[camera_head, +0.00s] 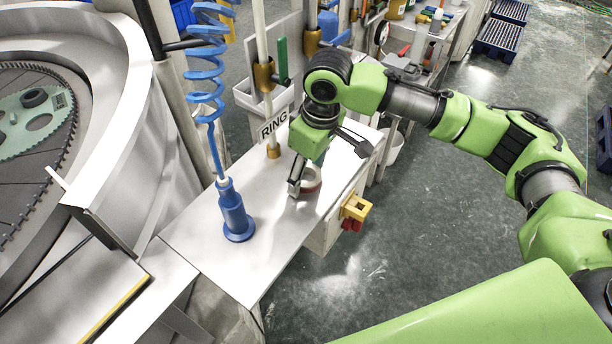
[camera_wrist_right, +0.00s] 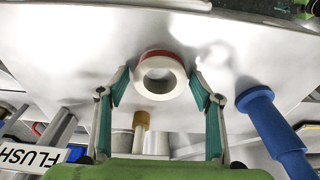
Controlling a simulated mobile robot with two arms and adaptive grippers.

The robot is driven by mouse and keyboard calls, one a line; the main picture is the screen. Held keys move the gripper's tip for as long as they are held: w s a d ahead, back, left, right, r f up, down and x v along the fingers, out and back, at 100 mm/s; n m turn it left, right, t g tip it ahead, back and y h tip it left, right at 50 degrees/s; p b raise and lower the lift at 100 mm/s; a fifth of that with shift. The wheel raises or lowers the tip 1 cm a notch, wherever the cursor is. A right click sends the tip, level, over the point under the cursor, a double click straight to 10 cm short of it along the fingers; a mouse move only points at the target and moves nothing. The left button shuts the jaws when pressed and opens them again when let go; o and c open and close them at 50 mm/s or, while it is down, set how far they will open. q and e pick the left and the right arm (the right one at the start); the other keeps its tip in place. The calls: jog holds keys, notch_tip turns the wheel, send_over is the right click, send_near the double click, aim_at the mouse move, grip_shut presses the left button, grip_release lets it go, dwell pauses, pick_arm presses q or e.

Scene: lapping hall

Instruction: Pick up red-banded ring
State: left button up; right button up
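The red-banded ring (camera_head: 312,184) lies on the light metal shelf (camera_head: 205,250), partly hidden by my right gripper in the head view. In the right wrist view the ring (camera_wrist_right: 140,80) is whitish with a round hole and a red band along its upper edge. My right gripper (camera_head: 302,186) is low over the shelf at the ring. In the right wrist view its two teal-padded fingers (camera_wrist_right: 159,84) are spread wide, with the ring between and just beyond the tips. I see no finger contact with the ring. My left gripper is not in view.
A blue nozzle (camera_head: 235,215) on a coiled hose stands on the shelf left of the ring. A yellow-and-red switch (camera_head: 354,210) sticks out at the shelf's right side. The large round machine (camera_head: 110,125) stands left.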

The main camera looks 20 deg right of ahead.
jog(key=c, duration=0.8)
jog(key=shift+r, duration=0.1)
jog(key=shift+c, duration=0.8)
jog(key=shift+r, duration=0.1)
